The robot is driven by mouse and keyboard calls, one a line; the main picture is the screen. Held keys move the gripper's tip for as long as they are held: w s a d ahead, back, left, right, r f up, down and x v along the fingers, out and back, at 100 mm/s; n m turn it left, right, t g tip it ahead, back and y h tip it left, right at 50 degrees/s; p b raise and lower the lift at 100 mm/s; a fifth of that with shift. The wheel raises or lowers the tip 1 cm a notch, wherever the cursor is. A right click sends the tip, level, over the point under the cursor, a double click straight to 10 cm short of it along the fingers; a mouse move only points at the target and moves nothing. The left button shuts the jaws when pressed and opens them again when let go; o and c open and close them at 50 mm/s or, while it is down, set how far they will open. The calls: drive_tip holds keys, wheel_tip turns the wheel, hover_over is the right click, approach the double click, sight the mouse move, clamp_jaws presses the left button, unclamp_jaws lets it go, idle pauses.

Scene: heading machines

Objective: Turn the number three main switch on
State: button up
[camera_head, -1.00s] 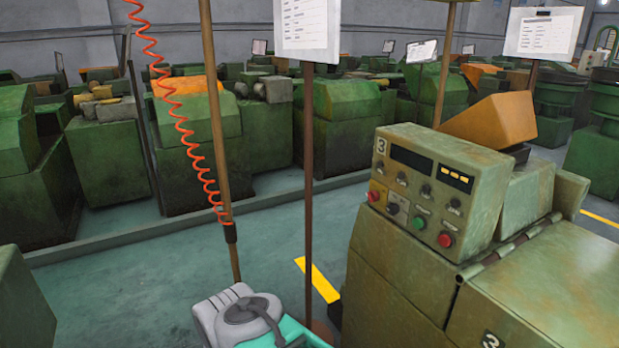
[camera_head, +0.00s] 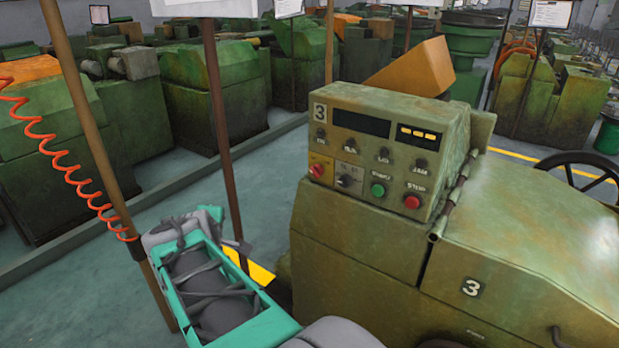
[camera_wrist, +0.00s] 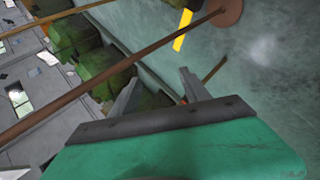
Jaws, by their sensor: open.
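The number three machine's control box (camera_head: 385,150) is green and worn, with a "3" plate at its upper left. A red rotary switch on a yellow plate (camera_head: 317,170) sits at the panel's lower left; its exact setting is too small to read. Beside it are a black selector (camera_head: 344,181), a green button (camera_head: 378,190) and a red stop button (camera_head: 412,201). My gripper (camera_wrist: 158,82) is open and empty in the wrist view, pointing past a brown pole to the floor and machines. In the head view my arm is left of and below the panel, apart from it.
A brown pole (camera_head: 218,120) stands near my arm, left of the control box. Another pole (camera_head: 95,150) with a red coiled hose (camera_head: 70,175) is farther left. The machine's green cover (camera_head: 530,250) fills the lower right. Open floor (camera_head: 130,270) lies at left.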

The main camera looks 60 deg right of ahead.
drive_tip(key=s+d+r+n+g+h, duration=0.1)
drive_tip(key=s+d+h, duration=0.1)
drive_tip(key=d, duration=0.3)
drive_tip(key=s+d+r+n+h, duration=0.1)
drive_tip(key=s+d, duration=0.2)
drive_tip(key=d, duration=0.2)
drive_tip(key=n+g+h, duration=0.3)
drive_tip(key=h, duration=0.1)
approach(313, 174)
drive_tip(key=d, duration=0.1)
drive_tip(key=x, duration=0.7)
drive_tip(key=shift+d+f, duration=0.1)
drive_tip(key=shift+d, duration=0.35)
clamp_jaws()
